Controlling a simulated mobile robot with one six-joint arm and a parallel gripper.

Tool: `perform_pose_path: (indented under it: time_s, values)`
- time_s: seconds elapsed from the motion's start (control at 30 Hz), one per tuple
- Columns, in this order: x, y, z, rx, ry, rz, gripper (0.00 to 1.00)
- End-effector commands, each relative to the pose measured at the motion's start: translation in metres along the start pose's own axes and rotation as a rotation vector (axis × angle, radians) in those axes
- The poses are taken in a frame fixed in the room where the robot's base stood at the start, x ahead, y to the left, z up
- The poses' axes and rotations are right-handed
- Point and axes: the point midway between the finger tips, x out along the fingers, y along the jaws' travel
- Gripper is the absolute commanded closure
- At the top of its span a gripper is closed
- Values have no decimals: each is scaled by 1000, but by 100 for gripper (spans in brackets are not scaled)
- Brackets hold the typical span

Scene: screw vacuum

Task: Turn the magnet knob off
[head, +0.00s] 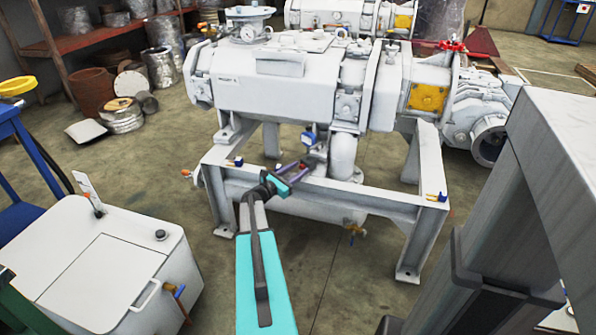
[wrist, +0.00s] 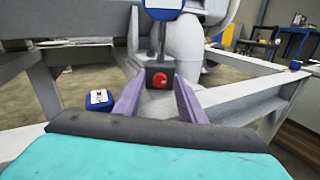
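The magnet knob is a small round red knob (wrist: 160,79) on the front of a dark block in the wrist view. The block stands on the white frame of the machine, with a rod rising to a blue gauge (wrist: 163,5), cut off at the top edge. The gauge also shows in the head view (head: 308,138). My gripper (wrist: 161,77) is open, its two purple fingers pointing at the block, one on each side of the red knob in the picture. I cannot tell whether they touch it. The knob's exact setting is too small to read.
The white vacuum machine (head: 275,85) fills the middle of the head view, on its white frame (head: 425,200). A small blue item (wrist: 100,99) lies left of my fingers in the wrist view. A white cabinet (head: 65,230) stands lower left. A shelf (head: 88,40) stands behind.

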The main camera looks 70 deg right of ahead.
Motion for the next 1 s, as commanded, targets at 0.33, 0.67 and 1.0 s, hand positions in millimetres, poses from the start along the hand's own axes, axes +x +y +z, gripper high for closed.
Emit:
perform_pose_path:
  time_s: [0.33, 0.67, 1.0]
  values:
    - [0, 0, 0, 0, 0, -1, 90]
    - [0, -1, 0, -15, 0, -1, 100]
    - [0, -1, 0, -149, 0, -2, 100]
